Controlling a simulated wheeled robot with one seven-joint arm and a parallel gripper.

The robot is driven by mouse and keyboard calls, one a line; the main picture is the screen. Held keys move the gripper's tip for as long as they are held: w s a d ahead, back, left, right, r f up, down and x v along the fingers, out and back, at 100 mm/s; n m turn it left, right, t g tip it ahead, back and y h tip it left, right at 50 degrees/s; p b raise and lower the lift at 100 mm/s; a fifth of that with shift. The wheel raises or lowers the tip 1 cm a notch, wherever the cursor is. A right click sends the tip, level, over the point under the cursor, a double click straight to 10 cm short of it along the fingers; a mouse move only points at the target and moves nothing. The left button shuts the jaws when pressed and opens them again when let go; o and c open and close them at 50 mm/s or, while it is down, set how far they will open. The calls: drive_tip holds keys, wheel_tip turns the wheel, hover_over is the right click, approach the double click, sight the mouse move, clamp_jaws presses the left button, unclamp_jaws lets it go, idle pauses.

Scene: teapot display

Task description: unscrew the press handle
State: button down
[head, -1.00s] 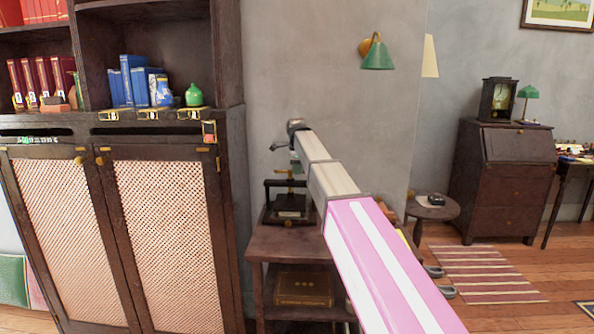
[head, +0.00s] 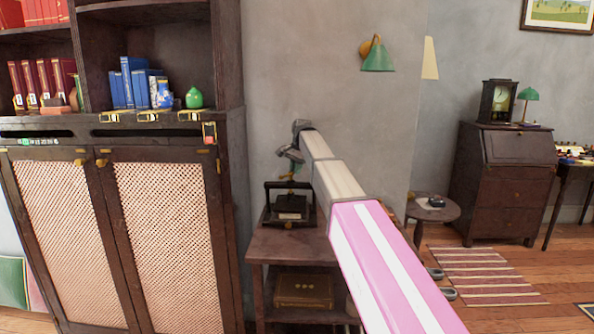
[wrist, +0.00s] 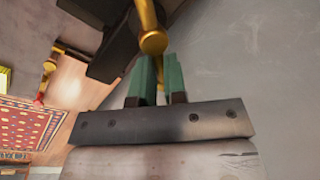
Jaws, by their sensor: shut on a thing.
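The press (head: 268,208) is a dark frame standing on the small wooden side table, with a pale block or paper inside it. My gripper (head: 292,173) is above its top bar in the head view, where the fingers are small and partly hidden by the wrist. In the wrist view my green fingers (wrist: 157,82) are closed around the brass end of the press handle (wrist: 152,42). The handle's bar runs up out of that picture. Dark press parts (wrist: 103,42) show behind it. The grip itself is partly hidden between the fingers.
The side table (head: 262,245) has a brown box (head: 303,291) on its lower shelf. A dark cabinet (head: 232,200) with lattice doors stands close on the left, and a grey wall (head: 300,60) rises behind. A round table (head: 450,212) stands to the right.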

drive_tip(key=a+n+g, duration=0.1)
drive_tip(key=n, duration=0.5)
drive_tip(key=a+n+g, duration=0.1)
drive_tip(key=a+n, duration=0.1)
drive_tip(key=n, duration=0.4)
drive_tip(key=a+n+g, duration=0.1)
drive_tip(key=n, duration=0.6)
drive_tip(key=shift+s+a+h, duration=0.15)
drive_tip(key=shift+s+h, duration=0.15)
drive_tip(key=shift+h, duration=0.1)
drive_tip(key=n, duration=0.3)
drive_tip(key=shift+s+a+n+g+h, duration=0.15)
drive_tip(key=shift+s+n+g+h, duration=0.15)
drive_tip(key=shift+s, duration=0.05)
drive_tip(key=shift+s+n, duration=0.3)
drive_tip(key=shift+n, duration=1.1)
drive_tip(key=shift+h, duration=0.3)
drive_tip(key=c, duration=1.2)
unclamp_jaws()
drive_tip(key=shift+o, duration=0.2)
